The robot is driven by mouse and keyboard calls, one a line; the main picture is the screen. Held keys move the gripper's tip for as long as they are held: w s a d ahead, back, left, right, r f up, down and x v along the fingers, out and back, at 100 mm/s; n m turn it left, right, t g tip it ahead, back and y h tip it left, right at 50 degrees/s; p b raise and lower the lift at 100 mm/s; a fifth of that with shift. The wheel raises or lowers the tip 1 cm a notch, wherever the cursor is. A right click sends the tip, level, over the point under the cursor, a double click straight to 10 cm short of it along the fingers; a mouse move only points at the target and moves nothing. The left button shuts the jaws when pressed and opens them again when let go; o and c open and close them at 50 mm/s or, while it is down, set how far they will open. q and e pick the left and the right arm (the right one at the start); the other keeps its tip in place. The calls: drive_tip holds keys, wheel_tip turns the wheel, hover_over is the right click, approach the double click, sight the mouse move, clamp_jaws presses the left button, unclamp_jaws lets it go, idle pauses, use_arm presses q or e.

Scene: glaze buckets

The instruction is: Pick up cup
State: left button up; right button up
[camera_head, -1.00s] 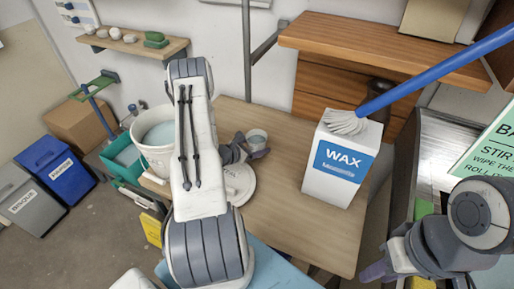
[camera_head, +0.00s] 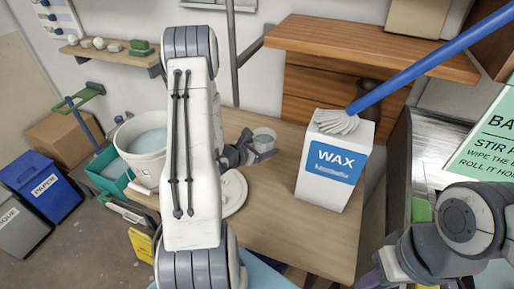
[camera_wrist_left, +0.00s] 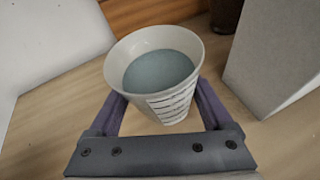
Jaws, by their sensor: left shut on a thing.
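The cup (camera_wrist_left: 158,85) is white with dark stripes on its side and holds grey-blue liquid. In the head view the cup (camera_head: 264,136) is small, between my left arm and the wax box. My left gripper (camera_head: 258,156) is shut on it, with one purple finger on each side in the left wrist view. The cup is upright or slightly tilted; its clearance above the table is hard to judge. My right gripper (camera_head: 372,278) is at the lower right, partly cut off by the frame edge, and its opening is unclear.
A wax box (camera_head: 333,165) with a blue-handled brush (camera_head: 425,72) stands right of the cup. A white disc (camera_head: 232,195) lies on the wooden table (camera_head: 290,235). A white bucket (camera_head: 143,150) stands left of my arm. The table's front middle is clear.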

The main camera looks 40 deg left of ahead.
use_arm(q)
drive_tip(key=shift+d+r+b, duration=0.15)
drive_tip(key=shift+d+r, duration=0.25)
drive_tip(key=shift+d, duration=0.3)
drive_tip(key=shift+d+r+b, duration=0.2)
drive_tip(key=shift+d+r, duration=0.25)
drive_tip(key=shift+d, duration=0.2)
drive_tip(key=shift+d+r+b, duration=0.15)
drive_tip(key=shift+d+r, duration=0.25)
drive_tip(key=shift+d, duration=0.3)
drive_tip(key=shift+s, duration=0.15)
